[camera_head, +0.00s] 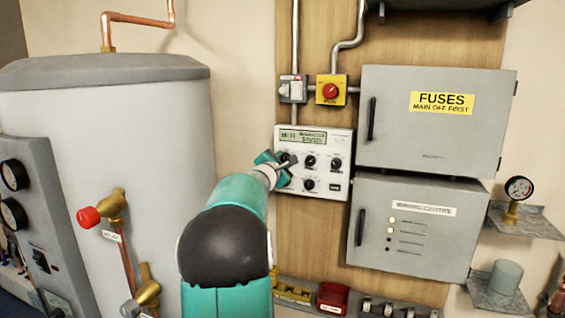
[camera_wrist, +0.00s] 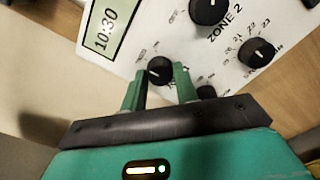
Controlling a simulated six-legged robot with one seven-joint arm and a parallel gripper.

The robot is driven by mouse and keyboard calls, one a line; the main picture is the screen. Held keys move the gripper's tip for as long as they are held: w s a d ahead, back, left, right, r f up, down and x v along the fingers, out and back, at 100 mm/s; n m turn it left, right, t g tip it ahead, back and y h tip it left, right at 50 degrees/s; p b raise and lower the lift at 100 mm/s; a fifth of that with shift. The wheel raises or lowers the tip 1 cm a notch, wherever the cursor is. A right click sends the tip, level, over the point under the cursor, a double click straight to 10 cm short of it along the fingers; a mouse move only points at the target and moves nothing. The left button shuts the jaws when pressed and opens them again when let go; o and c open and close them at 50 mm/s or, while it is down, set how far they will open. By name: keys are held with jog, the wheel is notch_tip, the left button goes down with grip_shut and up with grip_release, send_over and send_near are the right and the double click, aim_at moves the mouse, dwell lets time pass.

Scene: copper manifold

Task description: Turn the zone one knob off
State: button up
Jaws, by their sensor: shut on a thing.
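The white heating control panel (camera_head: 318,142) hangs on the wooden board, with a lit display and several black knobs. My teal gripper (camera_head: 273,169) is at its left side. In the wrist view my gripper (camera_wrist: 160,80) has one finger on each side of a small black knob (camera_wrist: 160,68), shut on it. This knob is left of the zone 2 knob (camera_wrist: 208,10) in the panel's own row, which fits zone one. Its own label is hard to read behind the fingers. Its white pointer mark is faint.
Another knob (camera_wrist: 257,53) with a number scale sits below zone 2, and a further knob (camera_wrist: 206,92) is partly hidden beside my right finger. A yellow box with a red switch (camera_head: 331,90) is above. The grey fuse cabinet (camera_head: 400,150) is close on the right, the tank (camera_head: 105,110) on the left.

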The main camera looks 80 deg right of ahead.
jog(key=shift+n, duration=0.4)
jog(key=n, duration=0.3)
jog(key=shift+w+n, duration=0.1)
jog(key=shift+n, duration=2.5)
jog(key=o, duration=1)
